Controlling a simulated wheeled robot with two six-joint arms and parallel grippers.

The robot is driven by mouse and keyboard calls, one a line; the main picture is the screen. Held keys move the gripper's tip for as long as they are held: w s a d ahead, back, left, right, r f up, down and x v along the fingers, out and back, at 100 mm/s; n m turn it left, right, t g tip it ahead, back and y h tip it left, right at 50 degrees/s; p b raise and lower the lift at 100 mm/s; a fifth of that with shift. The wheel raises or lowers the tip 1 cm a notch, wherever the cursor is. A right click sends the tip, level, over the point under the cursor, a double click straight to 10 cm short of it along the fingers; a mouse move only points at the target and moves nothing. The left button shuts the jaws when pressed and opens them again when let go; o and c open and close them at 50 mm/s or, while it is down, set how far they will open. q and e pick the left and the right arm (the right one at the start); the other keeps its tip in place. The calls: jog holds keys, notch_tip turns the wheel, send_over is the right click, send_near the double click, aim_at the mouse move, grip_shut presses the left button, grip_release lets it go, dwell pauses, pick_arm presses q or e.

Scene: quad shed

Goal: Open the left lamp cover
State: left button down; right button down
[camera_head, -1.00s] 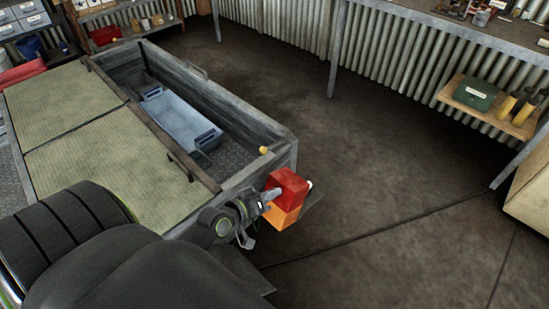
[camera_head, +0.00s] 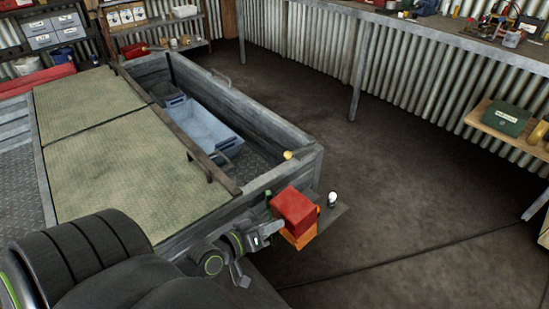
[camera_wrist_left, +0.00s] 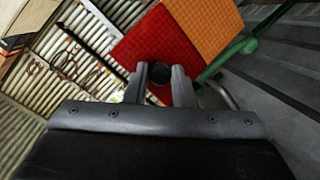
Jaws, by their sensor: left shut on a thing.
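The lamp cover (camera_head: 293,209), red above and orange below, is at the near right corner of the grey trailer. It stands tilted away from a white bulb (camera_head: 332,199) on the lamp's base plate (camera_head: 330,222). My left gripper (camera_head: 268,234) is at its left side. In the left wrist view the red and orange cover (camera_wrist_left: 205,22) fills the top, and my left fingertips (camera_wrist_left: 160,76) are shut around a dark round part on its red face. A green piece (camera_wrist_left: 229,58) runs along its edge. My right gripper is not in view.
The trailer (camera_head: 245,108) holds a blue bin (camera_head: 205,130), with green-topped boards (camera_head: 125,170) to its left. A yellow knob (camera_head: 288,155) sits on the trailer corner. A workbench (camera_head: 450,32) lines the back wall. The floor (camera_head: 400,160) to the right is clear.

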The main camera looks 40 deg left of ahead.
pick_arm(q)
jog(key=shift+s+a+f+b, duration=0.1)
jog(key=shift+s+f+b, duration=0.3)
jog(key=shift+f, duration=0.2)
jog(key=shift+s+a+f+b, duration=0.1)
jog(key=shift+s+f+b, duration=0.2)
jog(key=shift+f, duration=0.3)
jog(key=c, duration=1.7)
grip_release()
jog(key=o, duration=0.5)
jog(key=shift+w, duration=0.15)
jog(key=shift+r, duration=0.1)
